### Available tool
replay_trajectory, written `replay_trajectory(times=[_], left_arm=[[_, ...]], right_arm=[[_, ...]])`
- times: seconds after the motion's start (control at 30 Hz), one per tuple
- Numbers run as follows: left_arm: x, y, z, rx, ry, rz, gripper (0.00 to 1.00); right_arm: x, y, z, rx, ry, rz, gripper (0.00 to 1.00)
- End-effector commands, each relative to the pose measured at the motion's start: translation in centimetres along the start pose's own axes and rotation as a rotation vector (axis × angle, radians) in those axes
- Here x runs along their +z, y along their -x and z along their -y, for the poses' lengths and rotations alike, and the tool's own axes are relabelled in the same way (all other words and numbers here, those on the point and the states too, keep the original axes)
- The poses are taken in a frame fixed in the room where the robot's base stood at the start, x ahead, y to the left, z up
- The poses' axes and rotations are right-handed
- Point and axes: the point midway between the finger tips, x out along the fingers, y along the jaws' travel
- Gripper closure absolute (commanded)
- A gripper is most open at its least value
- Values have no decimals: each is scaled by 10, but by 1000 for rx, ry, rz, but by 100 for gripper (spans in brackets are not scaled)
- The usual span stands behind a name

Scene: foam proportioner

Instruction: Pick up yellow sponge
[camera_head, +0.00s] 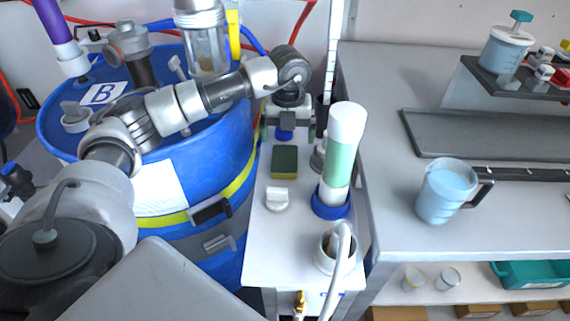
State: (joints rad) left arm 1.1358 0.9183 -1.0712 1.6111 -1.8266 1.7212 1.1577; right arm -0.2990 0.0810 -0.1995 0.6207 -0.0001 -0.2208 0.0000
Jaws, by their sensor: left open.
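The sponge (284,162) lies on the narrow white stand in the middle of the head view. Its upper face is dark green and a yellow layer shows along its near edge. My left arm reaches in from the left over the blue drum. My left gripper (287,128) is open above the far part of the stand, just beyond the sponge in the picture. The sponge is outside the jaws. A small blue part shows between or below the fingers; I cannot tell which. My right gripper is not in view.
A white-and-green cylinder (342,160) on a blue base stands close right of the sponge. A small white knob (277,199) and a hose fitting (336,252) are nearer. The blue drum (190,185) is left. A blue jug (446,190) stands on the grey bench (400,232).

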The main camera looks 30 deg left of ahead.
Motion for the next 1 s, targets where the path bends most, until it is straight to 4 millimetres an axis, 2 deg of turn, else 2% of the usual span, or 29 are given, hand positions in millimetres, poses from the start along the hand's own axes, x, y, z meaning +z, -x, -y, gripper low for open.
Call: replay_trajectory(times=[0.1, 0.37, 0.63, 0.93, 0.97, 1.0], left_arm=[[0, -19, -1, 3, 0, -3, 1], [1, -40, -3, 2, 2, -2, 1], [3, -79, -8, 2, 1, -3, 1], [3, -85, -8, 0, 0, 0, 1], [3, -85, -8, 0, 0, 0, 3], [3, -85, -8, 0, 0, 0, 9]], right_arm=[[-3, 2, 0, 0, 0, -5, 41], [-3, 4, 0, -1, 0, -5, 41], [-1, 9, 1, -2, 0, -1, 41], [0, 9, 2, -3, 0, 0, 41], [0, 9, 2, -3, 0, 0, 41], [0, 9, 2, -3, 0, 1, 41]])
